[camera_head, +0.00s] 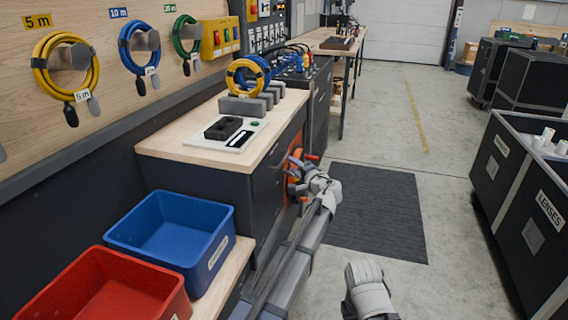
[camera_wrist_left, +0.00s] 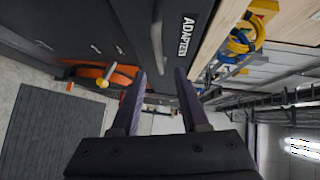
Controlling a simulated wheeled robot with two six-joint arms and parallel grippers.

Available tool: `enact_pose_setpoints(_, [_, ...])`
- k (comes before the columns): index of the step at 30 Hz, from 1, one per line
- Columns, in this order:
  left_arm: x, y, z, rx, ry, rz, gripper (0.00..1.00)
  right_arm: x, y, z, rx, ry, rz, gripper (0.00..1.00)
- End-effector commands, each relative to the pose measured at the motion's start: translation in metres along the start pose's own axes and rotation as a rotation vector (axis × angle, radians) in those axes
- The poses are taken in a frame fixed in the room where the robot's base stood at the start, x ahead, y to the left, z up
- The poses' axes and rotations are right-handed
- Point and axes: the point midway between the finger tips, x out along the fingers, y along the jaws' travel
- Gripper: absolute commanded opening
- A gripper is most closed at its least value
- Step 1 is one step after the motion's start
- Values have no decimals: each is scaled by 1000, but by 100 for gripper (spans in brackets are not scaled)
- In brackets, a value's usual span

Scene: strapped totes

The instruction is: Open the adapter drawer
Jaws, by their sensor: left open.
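The adapter drawer (camera_wrist_left: 174,48) shows in the left wrist view as a dark front with a white ADAPTERS label (camera_wrist_left: 188,35) and a grey bar handle (camera_wrist_left: 157,36). In that view my left gripper (camera_wrist_left: 160,73) is open, with its two fingers apart and the handle beyond the tips, roughly in line with the gap. I see no contact with the handle. In the head view my left gripper (camera_head: 298,166) is beside the dark cabinet (camera_head: 210,192) under the wooden worktop. My right gripper is out of view.
An orange round part (camera_wrist_left: 100,76) with a yellow knob is close to the left finger. Blue (camera_head: 175,230) and red (camera_head: 110,288) bins stand in front of the cabinet. A dark mat (camera_head: 375,212) lies on the open floor; black cases (camera_head: 515,205) stand at right.

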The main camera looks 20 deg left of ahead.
Motion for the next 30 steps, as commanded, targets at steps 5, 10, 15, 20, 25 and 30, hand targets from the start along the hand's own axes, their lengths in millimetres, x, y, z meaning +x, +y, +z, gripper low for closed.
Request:
enact_pose_setpoints(5, [14, 1, 0, 0, -2, 1, 45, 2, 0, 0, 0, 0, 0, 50])
enact_pose_setpoints(10, [37, 1, -1, 0, -3, 1, 45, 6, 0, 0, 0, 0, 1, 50])
enact_pose_setpoints(15, [64, 1, -1, -1, -3, 1, 45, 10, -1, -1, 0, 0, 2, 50])
enact_pose_setpoints(20, [76, 1, 0, -1, -1, 1, 45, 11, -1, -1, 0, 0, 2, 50])
enact_pose_setpoints(25, [77, 0, 0, -1, -1, 2, 45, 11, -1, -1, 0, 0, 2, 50])
enact_pose_setpoints(30, [76, 0, 0, -1, -1, 2, 34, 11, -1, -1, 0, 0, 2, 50])
